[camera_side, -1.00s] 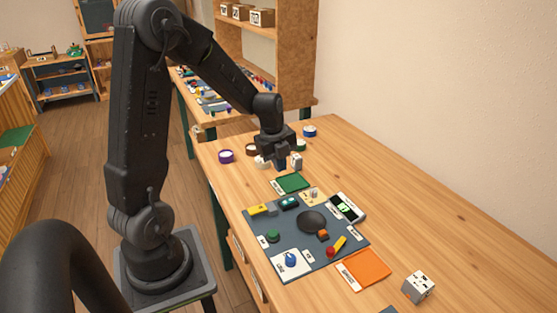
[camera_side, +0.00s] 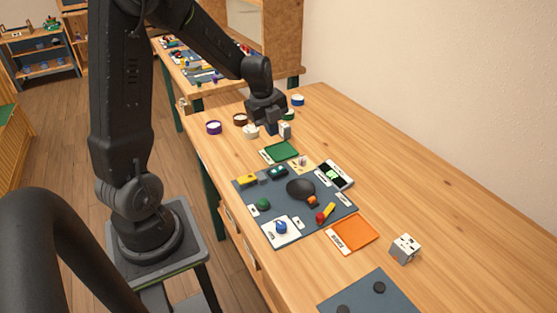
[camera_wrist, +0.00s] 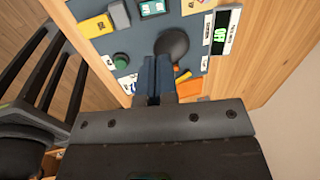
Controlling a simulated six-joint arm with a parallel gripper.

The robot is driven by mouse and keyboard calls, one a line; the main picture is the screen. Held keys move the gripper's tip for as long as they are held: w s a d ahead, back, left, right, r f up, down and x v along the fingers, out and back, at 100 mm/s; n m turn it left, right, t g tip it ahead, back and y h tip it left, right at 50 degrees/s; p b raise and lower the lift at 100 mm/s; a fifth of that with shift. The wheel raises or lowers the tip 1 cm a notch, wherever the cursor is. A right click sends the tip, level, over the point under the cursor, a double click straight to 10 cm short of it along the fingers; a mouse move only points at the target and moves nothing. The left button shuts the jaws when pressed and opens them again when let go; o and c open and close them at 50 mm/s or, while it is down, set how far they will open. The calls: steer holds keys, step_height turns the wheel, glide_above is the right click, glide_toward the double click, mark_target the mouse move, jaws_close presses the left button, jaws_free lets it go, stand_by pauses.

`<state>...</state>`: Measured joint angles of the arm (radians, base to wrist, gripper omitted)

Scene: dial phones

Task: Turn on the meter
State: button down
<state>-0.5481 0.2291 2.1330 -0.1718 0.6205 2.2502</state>
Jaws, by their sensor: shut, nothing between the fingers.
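A black-and-white device with a lit green display (camera_side: 335,174) lies at the right edge of the dark grey panel (camera_side: 262,191); in the wrist view its display (camera_wrist: 220,33) seems to read OFF. Which thing is the meter is not labelled legibly. A smaller dark teal display (camera_side: 277,172) sits at the panel's back edge; it also shows in the wrist view (camera_wrist: 152,7).
The panel carries a black round knob (camera_side: 300,188), a green button (camera_side: 263,204), a blue knob (camera_side: 281,227) and a red-and-yellow lever (camera_side: 326,213). Green (camera_side: 281,151) and orange (camera_side: 354,234) trays flank it. A grey cube (camera_side: 405,248) stands front right. The table's right side is clear.

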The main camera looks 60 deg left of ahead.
mark_target(277, 171)
steer(key=f, duration=0.4)
steer(key=w+f, duration=0.1)
steer(key=f, duration=0.4)
steer(key=w+f, duration=0.1)
steer(key=f, duration=0.3)
steer(key=shift+w+f, duration=0.15)
steer(key=shift+w, duration=0.1)
steer(key=shift+w, duration=0.1)
steer(key=shift+d+f, duration=0.1)
steer(key=shift+f, duration=0.1)
steer(key=shift+g, duration=0.3)
steer(key=shift+s+r, duration=0.1)
steer(key=shift+s, duration=0.7)
